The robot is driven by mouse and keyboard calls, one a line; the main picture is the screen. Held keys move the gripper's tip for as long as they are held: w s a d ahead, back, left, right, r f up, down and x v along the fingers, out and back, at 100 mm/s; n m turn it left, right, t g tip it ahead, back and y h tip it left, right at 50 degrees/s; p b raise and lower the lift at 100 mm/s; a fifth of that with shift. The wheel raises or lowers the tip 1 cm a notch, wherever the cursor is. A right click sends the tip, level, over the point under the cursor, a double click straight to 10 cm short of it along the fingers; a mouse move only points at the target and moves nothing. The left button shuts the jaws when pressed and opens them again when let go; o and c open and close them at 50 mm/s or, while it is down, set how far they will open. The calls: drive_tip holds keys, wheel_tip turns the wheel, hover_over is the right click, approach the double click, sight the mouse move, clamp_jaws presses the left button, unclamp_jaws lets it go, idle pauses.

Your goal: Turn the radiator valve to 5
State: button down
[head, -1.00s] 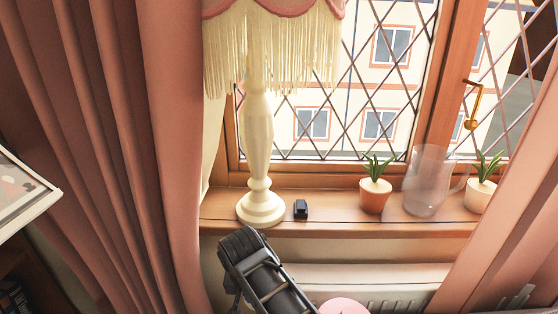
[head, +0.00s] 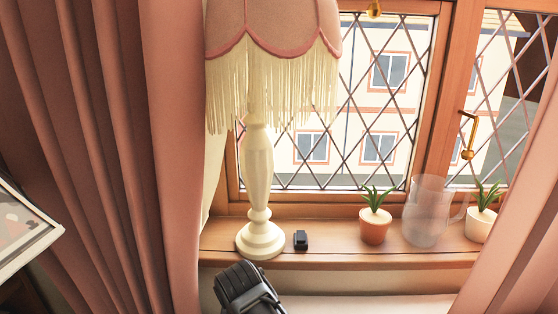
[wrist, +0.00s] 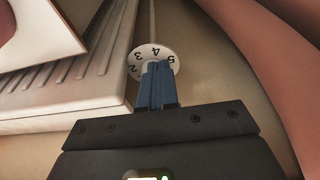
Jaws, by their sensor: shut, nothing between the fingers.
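The white ribbed radiator (wrist: 60,85) is left of the dial. In the head view, part of my arm shows at the bottom; the gripper and valve are not visible there.
In the head view, a cream lamp (head: 258,165), a small black object (head: 301,240), potted plants (head: 375,222) and a clear jug (head: 428,215) stand on the wooden windowsill (head: 340,262). Pink curtains (head: 150,150) hang at both sides. A pink curtain-like surface (wrist: 245,50) is close right of the dial in the wrist view.

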drive_tip(key=p+v, duration=0.2)
drive_tip(key=w+p+v, duration=0.1)
drive_tip(key=p+v, duration=0.1)
drive_tip(key=v, duration=0.1)
drive_tip(key=shift+r, duration=0.35)
drive_tip(key=shift+w, duration=0.1)
drive_tip(key=f+b, duration=0.2)
drive_tip(key=d+f+b, duration=0.1)
drive_tip(key=f+b, duration=0.1)
drive_tip(key=d+f+b, duration=0.1)
drive_tip(key=f+b, duration=0.1)
drive_tip(key=shift+w, duration=0.15)
idle(0.5)
drive_tip(key=shift+w+a+p, duration=0.1)
drive_tip(key=shift+a+p, duration=0.2)
drive_tip(key=shift+p, duration=0.7)
idle(0.4)
drive_tip(key=shift+s+p, duration=0.4)
drive_tip(key=shift+p, duration=0.1)
drive_tip(key=shift+r, duration=0.15)
